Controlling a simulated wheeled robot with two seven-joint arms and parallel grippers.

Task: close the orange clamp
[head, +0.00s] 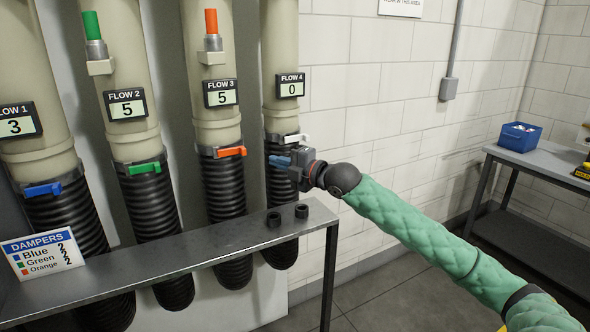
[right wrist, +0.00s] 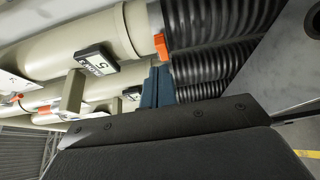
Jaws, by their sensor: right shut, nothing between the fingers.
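The orange clamp (head: 230,151) is on the collar where the FLOW 3 pipe meets its black ribbed hose. Its lever lies roughly level, its tip at the pipe's right edge; I cannot tell whether it is fully closed. In the right wrist view part of the orange clamp (right wrist: 161,46) shows just above the blue fingers. My right gripper (head: 279,161) is shut and empty, its blue fingertips pointing left, a little right of the orange clamp, in front of the FLOW 4 hose. The fingers also show in the right wrist view (right wrist: 157,86). My left gripper is not in view.
Blue (head: 42,189), green (head: 144,168) and white (head: 296,138) clamps sit on the neighbouring pipes. A metal shelf (head: 180,252) with two small black cylinders and a DAMPERS sign (head: 43,252) runs below. A table with a blue bin (head: 520,137) stands right.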

